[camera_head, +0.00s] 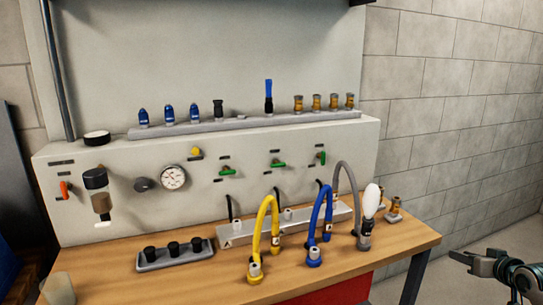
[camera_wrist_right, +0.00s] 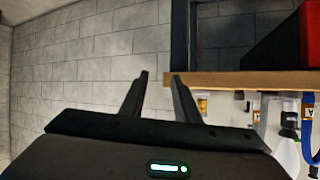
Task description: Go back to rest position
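My right gripper (camera_head: 460,262) is at the lower right of the head view, off the right end of the wooden workbench (camera_head: 190,288). In the right wrist view its two fingers (camera_wrist_right: 160,77) stand apart with nothing between them, in front of the grey block wall. The gripper is clear of the bench and of the things on it. My left gripper is not in view.
Yellow (camera_head: 262,228), blue (camera_head: 328,215) and grey (camera_head: 347,180) hoses arch over the bench. A white brush (camera_head: 371,199) stands near its right end. A ledge (camera_head: 230,125) holds several fittings. Free floor lies right of the bench.

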